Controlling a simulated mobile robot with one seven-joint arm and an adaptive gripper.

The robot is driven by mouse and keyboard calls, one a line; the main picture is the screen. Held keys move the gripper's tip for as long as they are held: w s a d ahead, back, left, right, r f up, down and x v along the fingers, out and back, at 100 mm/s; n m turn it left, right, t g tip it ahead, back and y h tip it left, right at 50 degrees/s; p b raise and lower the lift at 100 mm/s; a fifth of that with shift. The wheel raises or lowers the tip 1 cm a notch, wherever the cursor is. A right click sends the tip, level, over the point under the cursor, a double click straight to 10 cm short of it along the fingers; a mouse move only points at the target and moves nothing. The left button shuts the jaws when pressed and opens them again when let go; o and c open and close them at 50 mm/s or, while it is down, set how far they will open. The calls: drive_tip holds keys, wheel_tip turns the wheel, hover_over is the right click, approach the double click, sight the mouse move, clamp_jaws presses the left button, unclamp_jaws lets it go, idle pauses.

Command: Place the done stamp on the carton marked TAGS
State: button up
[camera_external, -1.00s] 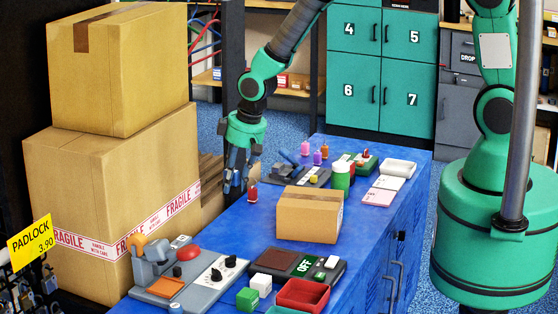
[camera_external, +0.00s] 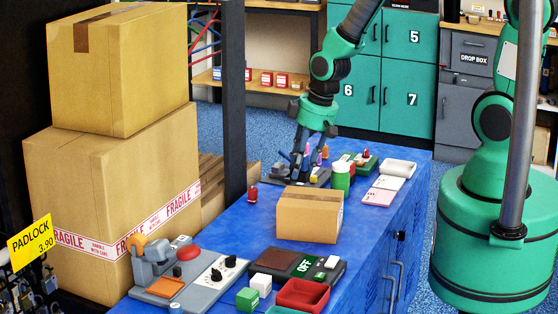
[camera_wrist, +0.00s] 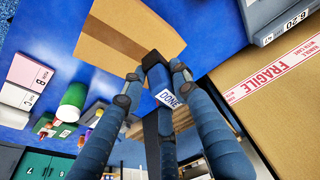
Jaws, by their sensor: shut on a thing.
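The done stamp (camera_wrist: 168,92) is dark blue with a white label reading DONE. My gripper (camera_wrist: 157,75) is shut on it in the wrist view. In the external view my gripper (camera_external: 302,165) points down at the far left part of the blue table, and its fingers mostly hide the stamp there. Whether the stamp is clear of the grey tray below cannot be told. A brown carton (camera_external: 308,218) sits on the table, nearer the camera than my gripper; it also shows in the wrist view (camera_wrist: 115,35). A small label is on its right side, too small to read.
A green cylinder (camera_external: 341,180) stands just behind the carton. Pink and white cards (camera_external: 378,196) lie to its right. A red bottle (camera_external: 253,195) stands by the left edge. Grey devices and a red tray (camera_external: 303,295) fill the front. Large FRAGILE boxes (camera_external: 75,180) stand left.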

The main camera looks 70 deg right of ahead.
drive_tip(key=s+b, duration=0.1)
drive_tip(key=s, duration=1.7)
drive_tip(key=shift+d+f+b, duration=0.2)
drive_tip(key=shift+d+b, duration=0.05)
drive_tip(key=shift+b, duration=0.05)
drive_tip(key=shift+w, duration=0.1)
drive_tip(key=b, duration=0.2)
hover_over(307, 196)
drive_tip(key=s, duration=0.1)
drive_tip(key=shift+s+d+f, duration=0.1)
drive_tip(key=shift+d+f, duration=0.05)
drive_tip(key=shift+f, duration=0.65)
drive_tip(key=shift+f+b, duration=0.45)
drive_tip(key=shift+f, duration=1.25)
